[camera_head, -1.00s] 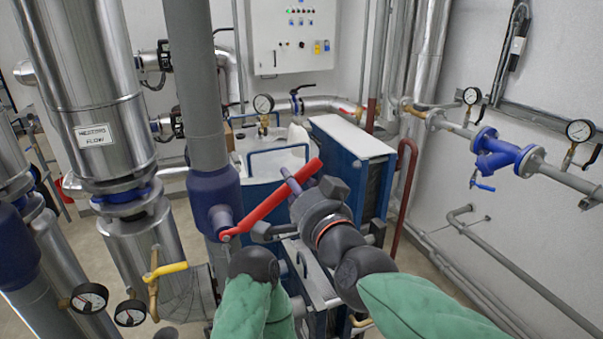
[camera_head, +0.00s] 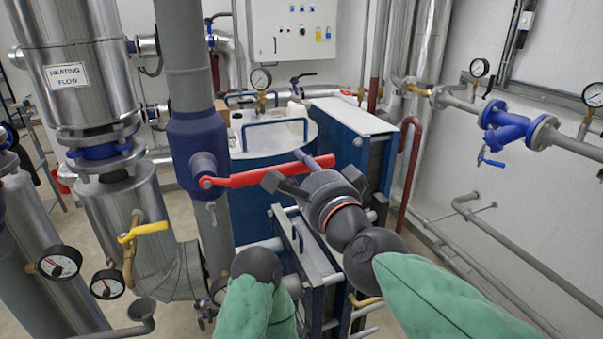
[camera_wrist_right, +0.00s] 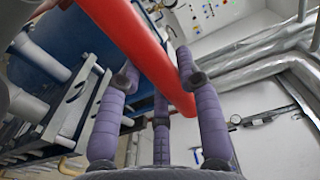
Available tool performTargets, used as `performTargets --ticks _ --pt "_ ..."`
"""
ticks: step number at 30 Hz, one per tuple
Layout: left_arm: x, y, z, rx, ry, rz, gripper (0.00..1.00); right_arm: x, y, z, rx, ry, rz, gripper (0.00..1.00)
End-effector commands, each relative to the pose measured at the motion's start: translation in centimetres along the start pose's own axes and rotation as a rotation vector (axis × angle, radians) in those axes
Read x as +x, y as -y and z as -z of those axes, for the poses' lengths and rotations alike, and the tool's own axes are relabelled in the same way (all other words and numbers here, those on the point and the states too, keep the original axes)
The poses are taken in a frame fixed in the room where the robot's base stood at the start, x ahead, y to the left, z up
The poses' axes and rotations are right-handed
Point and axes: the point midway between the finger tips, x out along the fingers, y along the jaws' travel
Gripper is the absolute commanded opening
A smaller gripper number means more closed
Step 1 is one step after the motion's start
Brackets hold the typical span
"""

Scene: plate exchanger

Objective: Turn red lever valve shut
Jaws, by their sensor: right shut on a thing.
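The red lever (camera_head: 250,178) extends right from its pivot on the blue valve body (camera_head: 195,138) on the thick grey vertical pipe. It lies nearly level in the head view, tilted slightly up toward its free end. My right gripper (camera_head: 303,168) is at the free end and shut on the lever. In the right wrist view the red lever (camera_wrist_right: 135,45) passes between the purple fingers of my right gripper (camera_wrist_right: 155,85), its tip showing past them. The green-sleeved left arm shows low in the head view, but its gripper does not show.
A yellow-handled valve (camera_head: 142,231) and gauges (camera_head: 59,262) are at left. The blue plate exchanger (camera_head: 345,125) stands behind my right gripper. A blue strainer (camera_head: 508,130) on a wall pipe is at right. A control cabinet (camera_head: 291,35) hangs on the back wall.

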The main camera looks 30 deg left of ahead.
Motion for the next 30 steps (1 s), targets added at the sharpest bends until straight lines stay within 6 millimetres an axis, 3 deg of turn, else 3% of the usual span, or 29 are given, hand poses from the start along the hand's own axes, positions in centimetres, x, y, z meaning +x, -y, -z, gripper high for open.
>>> performTargets --ticks 3,19,20,22,30 --pt "0.63 0.22 0.04 0.000 0.000 0.000 0.40 0.11 -1.08 -0.15 0.025 0.003 -0.009 0.00" --pt "0.82 0.29 0.05 0.000 0.000 0.000 0.40 0.13 -1.43 -0.23 0.049 0.005 -0.013 0.00" --pt "0.82 0.29 0.05 0.000 0.000 0.000 0.40 0.14 -1.45 -0.24 0.049 0.005 -0.014 0.38" --pt "0.82 0.29 0.05 0.000 0.000 0.000 0.40 0.14 -1.45 -0.23 0.049 0.005 -0.014 0.58" --pt "0.82 0.29 0.04 0.000 0.000 0.000 0.40 0.06 -1.03 -0.15 0.046 0.003 -0.006 0.61"
